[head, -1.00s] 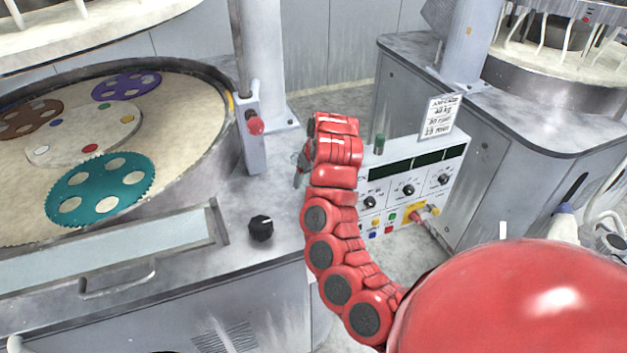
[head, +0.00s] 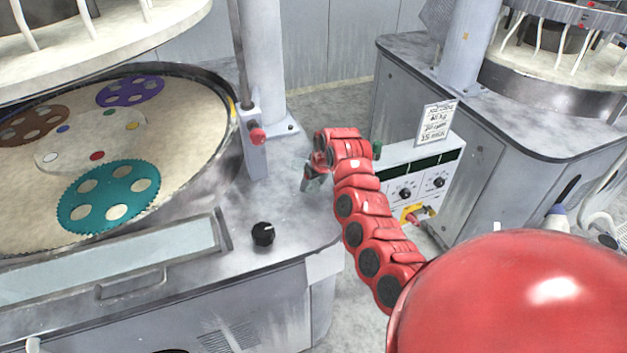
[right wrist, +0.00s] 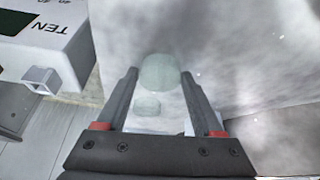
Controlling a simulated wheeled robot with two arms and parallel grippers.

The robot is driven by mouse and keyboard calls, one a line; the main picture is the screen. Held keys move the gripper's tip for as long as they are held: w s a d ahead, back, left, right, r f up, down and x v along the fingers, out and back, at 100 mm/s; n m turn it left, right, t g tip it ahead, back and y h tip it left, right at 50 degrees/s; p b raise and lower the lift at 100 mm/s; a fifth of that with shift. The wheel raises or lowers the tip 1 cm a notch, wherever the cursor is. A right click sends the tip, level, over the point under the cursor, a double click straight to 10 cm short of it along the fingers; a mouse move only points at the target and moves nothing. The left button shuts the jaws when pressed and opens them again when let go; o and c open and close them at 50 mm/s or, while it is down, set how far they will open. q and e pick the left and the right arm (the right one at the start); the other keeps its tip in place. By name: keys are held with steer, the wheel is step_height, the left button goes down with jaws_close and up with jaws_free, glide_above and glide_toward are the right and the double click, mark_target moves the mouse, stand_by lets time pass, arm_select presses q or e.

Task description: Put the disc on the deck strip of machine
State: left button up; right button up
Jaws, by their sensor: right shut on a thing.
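My right gripper (head: 308,184) hangs over the right end of the grey deck strip (head: 285,212) of the left machine. In the right wrist view, my right gripper (right wrist: 160,78) is shut on a pale green, see-through disc (right wrist: 160,72) held between its fingertips. A smaller pale round shape (right wrist: 148,106) shows just below it; I cannot tell if it is a reflection or another thing. Grey deck fills the background there. I cannot tell whether the disc touches the deck. The disc is too small to make out in the head view. My left gripper is not in view.
A black knob (head: 263,234) and a post with a red button (head: 257,136) stand on the deck. The round platen (head: 190,150) with toothed carriers (head: 108,198) lies left. A control box (head: 425,165) is right of my arm, and another machine (head: 470,110) stands behind.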

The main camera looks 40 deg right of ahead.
steer(key=shift+f, duration=0.25)
steer(key=o, duration=1.4)
steer(key=shift+o, duration=0.2)
steer(key=shift+r, duration=0.1)
steer(key=shift+r, duration=0.2)
steer(key=shift+s+r+b, duration=0.1)
steer(key=shift+r+b, duration=0.1)
steer(key=shift+b, duration=0.1)
steer(key=v, duration=1.1)
steer(key=shift+r+b, duration=0.2)
steer(key=shift+b, duration=0.2)
